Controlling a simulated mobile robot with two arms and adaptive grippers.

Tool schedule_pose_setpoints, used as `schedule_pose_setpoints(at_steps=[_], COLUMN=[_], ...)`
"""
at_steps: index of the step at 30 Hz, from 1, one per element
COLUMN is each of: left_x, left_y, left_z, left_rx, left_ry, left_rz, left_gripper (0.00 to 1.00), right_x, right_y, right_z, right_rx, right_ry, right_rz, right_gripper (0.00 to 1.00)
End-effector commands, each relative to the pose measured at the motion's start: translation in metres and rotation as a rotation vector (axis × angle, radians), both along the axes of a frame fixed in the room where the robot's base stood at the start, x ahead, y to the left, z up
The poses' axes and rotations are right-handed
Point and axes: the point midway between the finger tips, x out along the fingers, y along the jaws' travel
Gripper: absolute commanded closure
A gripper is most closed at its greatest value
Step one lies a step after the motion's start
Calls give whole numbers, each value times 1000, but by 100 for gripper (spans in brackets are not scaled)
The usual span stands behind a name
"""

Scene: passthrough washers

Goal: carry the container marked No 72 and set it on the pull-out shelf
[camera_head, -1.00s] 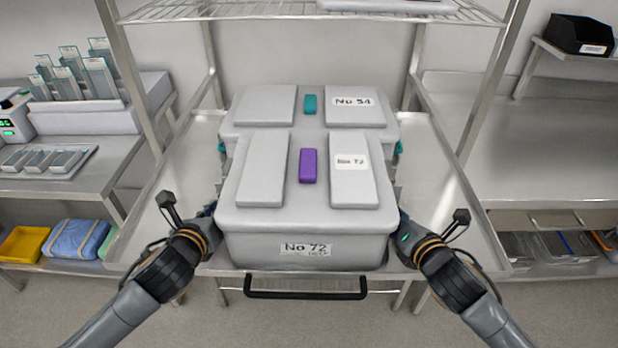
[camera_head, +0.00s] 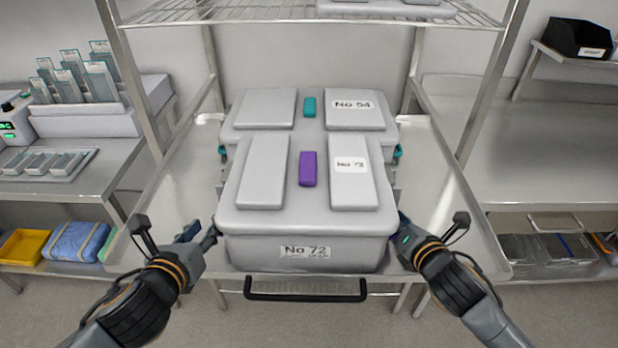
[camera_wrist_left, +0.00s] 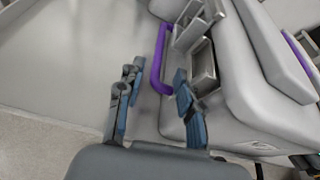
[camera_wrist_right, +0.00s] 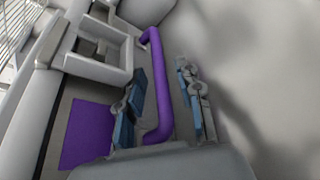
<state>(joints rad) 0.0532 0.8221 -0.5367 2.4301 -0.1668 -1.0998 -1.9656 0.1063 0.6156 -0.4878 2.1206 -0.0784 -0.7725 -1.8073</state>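The grey lidded container No 72 (camera_head: 305,225) has a purple lid tab and purple side handles. It appears level, resting on the steel pull-out shelf (camera_head: 150,215) with the black front handle (camera_head: 305,291). My left gripper (camera_head: 198,233) is open and empty, off the container's left side. In the left wrist view, the purple side handle (camera_wrist_left: 160,65) lies just beyond its fingertips. My right gripper (camera_head: 404,238) is at the right side. In the right wrist view, its open fingers straddle the other purple handle (camera_wrist_right: 160,95), with a gap on one side.
Container No 54 (camera_head: 310,137), with teal parts, stands directly behind. Rack posts (camera_head: 490,85) rise on both sides, with a wire shelf (camera_head: 220,10) above. Side benches stand left (camera_head: 75,185) and right (camera_head: 540,160). Bare shelf surface shows left and right of the containers.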

Motion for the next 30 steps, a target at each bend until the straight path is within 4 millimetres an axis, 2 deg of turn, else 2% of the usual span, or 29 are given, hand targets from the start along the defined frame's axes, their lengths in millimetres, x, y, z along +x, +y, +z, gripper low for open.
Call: schedule_pose_setpoints(at_steps=[5, 18, 24, 30], left_x=[-4, -3, -3, -3], left_y=[0, 0, 0, 0], left_z=[2, 2, 2, 2], left_rx=[0, 0, 0, 0], left_ry=[-1, -1, -1, -1], left_rz=[-1, -1, -1, -1], left_gripper=[64, 64, 64, 64], right_x=[-11, -93, -109, -112], right_y=[-3, -20, -25, -25], right_z=[3, 31, 37, 38], right_rx=[-2, -2, -1, 0], right_ry=[0, 3, 0, -1], right_rz=[1, 3, 0, -1], right_gripper=[64, 64, 64, 64])
